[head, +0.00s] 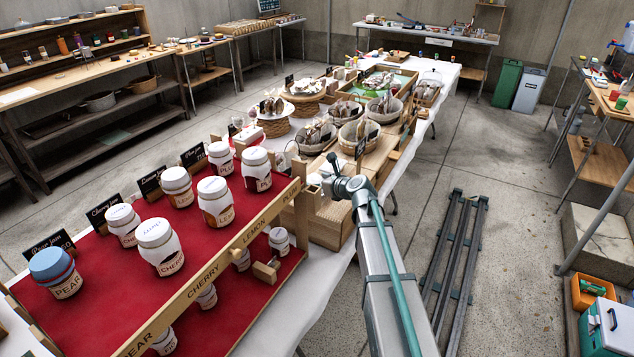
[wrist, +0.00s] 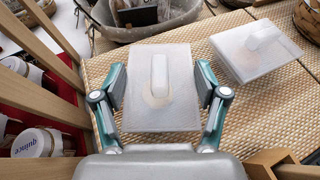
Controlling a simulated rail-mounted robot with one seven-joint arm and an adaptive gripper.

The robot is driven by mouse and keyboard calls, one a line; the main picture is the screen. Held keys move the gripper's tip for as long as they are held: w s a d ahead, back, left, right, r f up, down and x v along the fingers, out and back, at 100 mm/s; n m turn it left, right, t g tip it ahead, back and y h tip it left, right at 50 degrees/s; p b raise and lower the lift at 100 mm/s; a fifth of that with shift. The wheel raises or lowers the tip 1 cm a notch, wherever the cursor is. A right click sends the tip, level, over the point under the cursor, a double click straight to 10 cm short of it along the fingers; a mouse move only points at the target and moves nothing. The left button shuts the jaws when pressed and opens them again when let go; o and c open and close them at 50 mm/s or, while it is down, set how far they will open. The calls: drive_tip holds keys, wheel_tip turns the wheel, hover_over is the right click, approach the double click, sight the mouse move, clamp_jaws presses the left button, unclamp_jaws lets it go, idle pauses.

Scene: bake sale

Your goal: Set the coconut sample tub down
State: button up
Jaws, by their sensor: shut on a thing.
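In the wrist view, my gripper (wrist: 160,78) is shut on a pale translucent tub (wrist: 160,112) with a white grip on its lid. One finger is on each side of it, and no label on it is readable. The tub is over a woven straw mat (wrist: 100,70); I cannot tell whether it touches the mat. A similar tub (wrist: 255,50) sits on the mat to the right, apart from it. In the head view, my gripper is mostly hidden by my arm and the wooden rack, and the held tub is not clearly visible.
A slatted wooden rack (wrist: 52,105) with jars stands close on the left in the wrist view. A wicker basket (wrist: 180,18) is just beyond the mat. In the head view, jam jars (head: 160,245) stand on a red stepped display (head: 105,290) beside my arm.

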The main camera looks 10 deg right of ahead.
drive_tip(key=shift+f, duration=0.15)
drive_tip(key=o, duration=1.2)
drive_tip(key=shift+c, duration=0.2)
drive_tip(key=b+v, duration=0.1)
drive_tip(key=v, duration=1.1)
drive_tip(key=shift+r, duration=0.25)
drive_tip(key=shift+f, duration=0.1)
